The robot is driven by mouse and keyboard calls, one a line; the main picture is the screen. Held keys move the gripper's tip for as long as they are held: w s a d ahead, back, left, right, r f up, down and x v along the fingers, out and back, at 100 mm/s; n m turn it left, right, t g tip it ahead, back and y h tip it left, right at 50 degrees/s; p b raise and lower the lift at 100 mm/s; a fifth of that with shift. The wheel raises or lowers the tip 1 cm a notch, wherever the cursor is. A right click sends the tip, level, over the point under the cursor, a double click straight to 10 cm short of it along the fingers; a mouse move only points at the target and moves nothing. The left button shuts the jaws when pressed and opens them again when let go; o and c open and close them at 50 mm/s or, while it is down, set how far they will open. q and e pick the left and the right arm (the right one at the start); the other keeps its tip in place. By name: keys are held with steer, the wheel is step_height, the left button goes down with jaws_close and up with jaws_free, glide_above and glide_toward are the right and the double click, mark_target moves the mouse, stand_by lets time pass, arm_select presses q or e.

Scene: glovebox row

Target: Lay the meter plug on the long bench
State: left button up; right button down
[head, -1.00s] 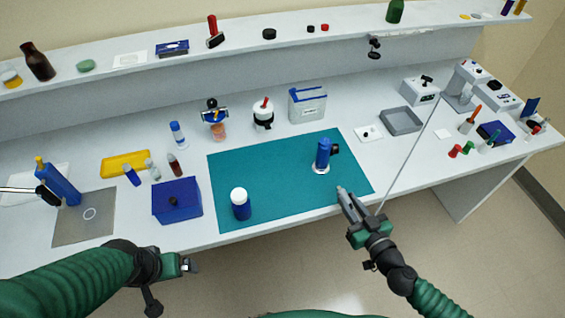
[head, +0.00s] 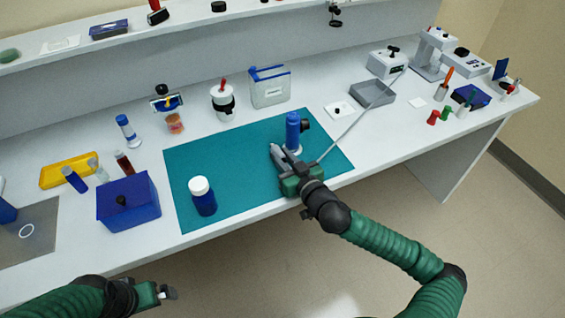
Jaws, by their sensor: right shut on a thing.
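The long white bench (head: 245,222) runs across the view, with a teal mat (head: 240,200) on it. My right gripper (head: 277,157) is over the front right part of the mat, just in front of a blue upright device (head: 293,130). It is shut on the meter plug, which its fingers mostly hide. A thin grey lead (head: 350,127) runs from the gripper up to the white meter box (head: 388,63) at the back right. My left gripper (head: 168,293) is off the bench's front edge at lower left, too small to tell if open.
A white-capped blue bottle (head: 203,197) stands on the mat's left part. A blue box (head: 128,202) and a yellow tray (head: 68,170) are further left. A grey tray (head: 373,95) lies behind the lead.

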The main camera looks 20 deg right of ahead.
steer(key=shift+f, duration=0.55)
steer(key=shift+a, duration=0.15)
steer(key=c, duration=1.6)
jaws_free()
steer(key=shift+o, duration=0.4)
steer(key=shift+s, duration=0.1)
